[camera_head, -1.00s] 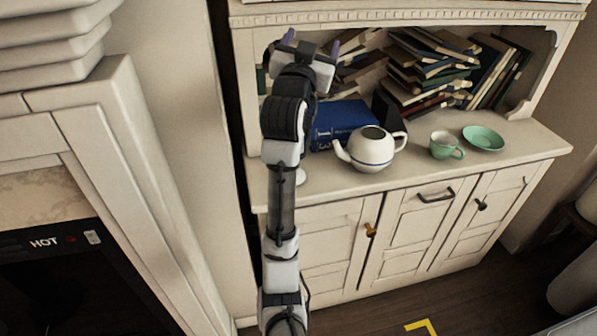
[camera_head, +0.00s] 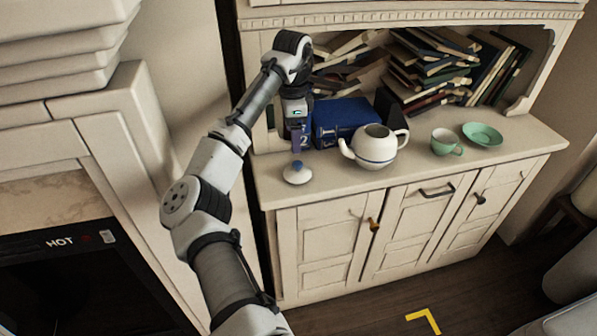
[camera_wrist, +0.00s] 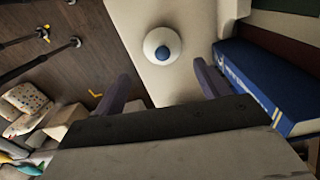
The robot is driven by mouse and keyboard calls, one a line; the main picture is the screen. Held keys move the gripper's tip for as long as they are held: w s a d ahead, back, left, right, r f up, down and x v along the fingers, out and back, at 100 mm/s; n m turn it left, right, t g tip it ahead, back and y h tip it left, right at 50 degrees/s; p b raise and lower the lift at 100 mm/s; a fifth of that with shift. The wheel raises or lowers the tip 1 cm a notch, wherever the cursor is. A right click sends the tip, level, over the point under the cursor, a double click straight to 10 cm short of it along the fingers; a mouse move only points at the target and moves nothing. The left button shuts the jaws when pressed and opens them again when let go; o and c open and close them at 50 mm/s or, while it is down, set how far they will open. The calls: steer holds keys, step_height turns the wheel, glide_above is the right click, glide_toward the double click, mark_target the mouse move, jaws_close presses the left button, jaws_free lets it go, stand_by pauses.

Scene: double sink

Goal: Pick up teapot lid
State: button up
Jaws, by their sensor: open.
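The teapot lid (camera_head: 297,173) is a small white disc with a blue knob, lying on the cabinet counter left of the teapot. The white teapot (camera_head: 373,147) stands with its top open and its spout toward the lid. My gripper (camera_head: 296,140) points down over the counter, behind and above the lid, apart from it. In the wrist view the lid (camera_wrist: 167,46) lies beyond the two fingers, knob facing the camera. The gripper (camera_wrist: 162,85) is open, with nothing between its fingers.
A blue book (camera_head: 343,121) stands close to the right of my gripper, also large in the wrist view (camera_wrist: 262,85). A green cup (camera_head: 446,142) and green saucer (camera_head: 482,135) sit farther right. Book stacks fill the shelf behind. The counter's front edge lies just before the lid.

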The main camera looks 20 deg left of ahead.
mark_target(297, 163)
step_height(297, 163, down, 6)
steer(key=shift+w+r, duration=0.1)
steer(key=shift+r, duration=0.15)
steer(key=shift+w+d+f+p, duration=0.15)
steer(key=shift+f+p, duration=0.4)
steer(key=shift+f, duration=0.85)
steer(key=shift+w+d+f+p, duration=0.1)
steer(key=shift+d+f+p, duration=0.3)
steer(key=shift+f, duration=1)
steer(key=shift+s+a+r, duration=0.1)
steer(key=c, duration=1.6)
